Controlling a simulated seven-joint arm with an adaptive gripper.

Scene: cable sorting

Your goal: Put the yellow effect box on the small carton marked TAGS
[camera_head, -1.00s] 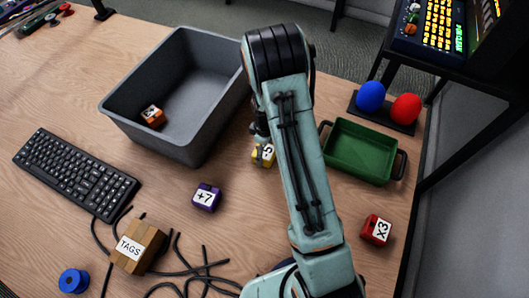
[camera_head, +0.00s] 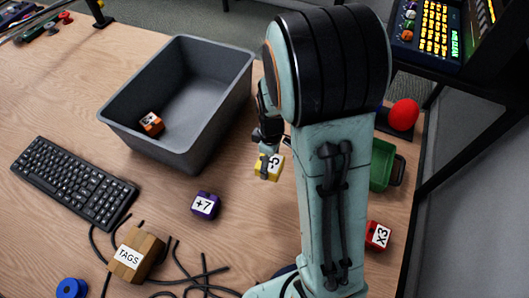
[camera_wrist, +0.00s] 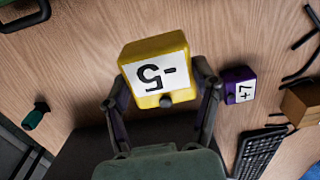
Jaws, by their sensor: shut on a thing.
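The yellow effect box (camera_head: 269,167), with a white label reading -5, is held in my gripper (camera_head: 266,158) above the table, to the right of the grey bin. In the wrist view the yellow box (camera_wrist: 150,48) sits between both fingers of my gripper (camera_wrist: 165,100), which are shut on its sides. The small carton marked TAGS (camera_head: 137,254) stands on the table at the lower left, brown with a white label. Part of the carton shows at the right edge of the wrist view (camera_wrist: 300,103). Its top looks clear.
A purple +7 box (camera_head: 205,205) lies between my gripper and the carton. A grey bin (camera_head: 120,125) holds an orange box (camera_head: 151,124). Black cables surround the carton, with a keyboard (camera_head: 73,183) and blue spool (camera_head: 72,288) nearby. A red X3 box (camera_head: 377,236) and green tray (camera_head: 380,165) are right.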

